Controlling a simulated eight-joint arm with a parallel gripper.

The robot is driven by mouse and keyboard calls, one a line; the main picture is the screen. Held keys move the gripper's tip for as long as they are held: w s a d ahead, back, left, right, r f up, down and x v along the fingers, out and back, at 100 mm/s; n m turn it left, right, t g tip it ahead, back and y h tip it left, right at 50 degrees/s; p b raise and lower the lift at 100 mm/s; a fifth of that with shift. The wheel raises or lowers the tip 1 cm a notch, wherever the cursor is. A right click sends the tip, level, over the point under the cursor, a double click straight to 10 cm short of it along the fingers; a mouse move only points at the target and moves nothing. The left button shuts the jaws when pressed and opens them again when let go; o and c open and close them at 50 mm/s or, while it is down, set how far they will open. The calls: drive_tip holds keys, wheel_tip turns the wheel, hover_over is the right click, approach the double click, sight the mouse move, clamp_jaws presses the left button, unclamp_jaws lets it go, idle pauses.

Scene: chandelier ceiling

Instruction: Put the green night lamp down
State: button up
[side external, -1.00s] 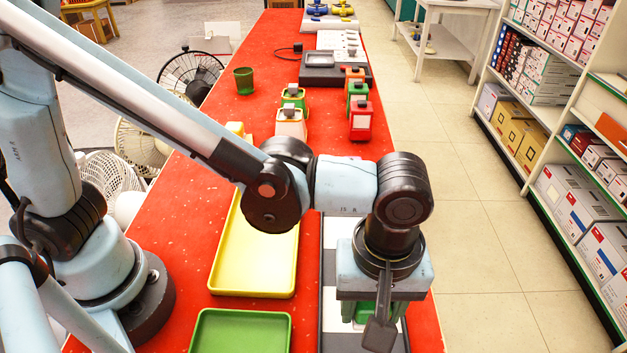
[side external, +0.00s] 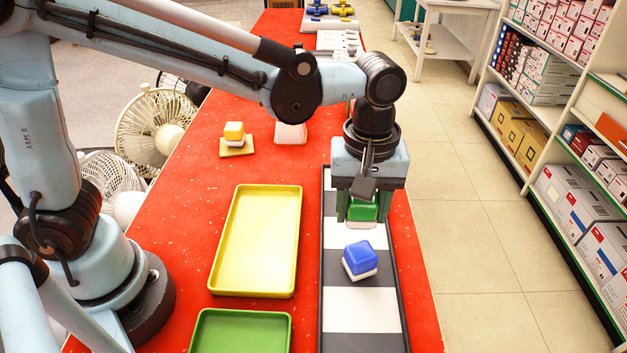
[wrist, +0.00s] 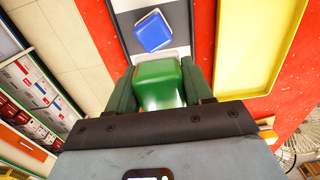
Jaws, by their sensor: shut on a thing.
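The green night lamp (side external: 363,211), a small block with a green top and pale base, is between the fingers of my gripper (side external: 363,214). My gripper is shut on it, pointing down over the far part of the black, white and grey striped board (side external: 362,310). I cannot tell whether the lamp's base touches the board. In the wrist view the lamp (wrist: 160,84) sits between both fingers. A blue night lamp (side external: 360,257) with a white base stands on the board on the near side of the gripper, apart from it.
An empty yellow tray (side external: 232,282) lies left of the board, with a green tray (side external: 240,318) nearer the camera. A yellow lamp (side external: 234,131) stands on a small plate farther back. A pale block (side external: 291,131) is partly hidden by my arm. Red table is bare between them.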

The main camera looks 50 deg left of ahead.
drive_tip(key=w+a+f, duration=0.3)
drive_tip(key=w+a, duration=0.1)
drive_tip(key=w+a+f, duration=0.2)
drive_tip(key=w, duration=0.1)
drive_tip(key=shift+f, duration=2.3)
drive_tip(key=shift+f, duration=0.15)
drive_tip(key=o, duration=1)
drive_tip(key=shift+o, duration=0.2)
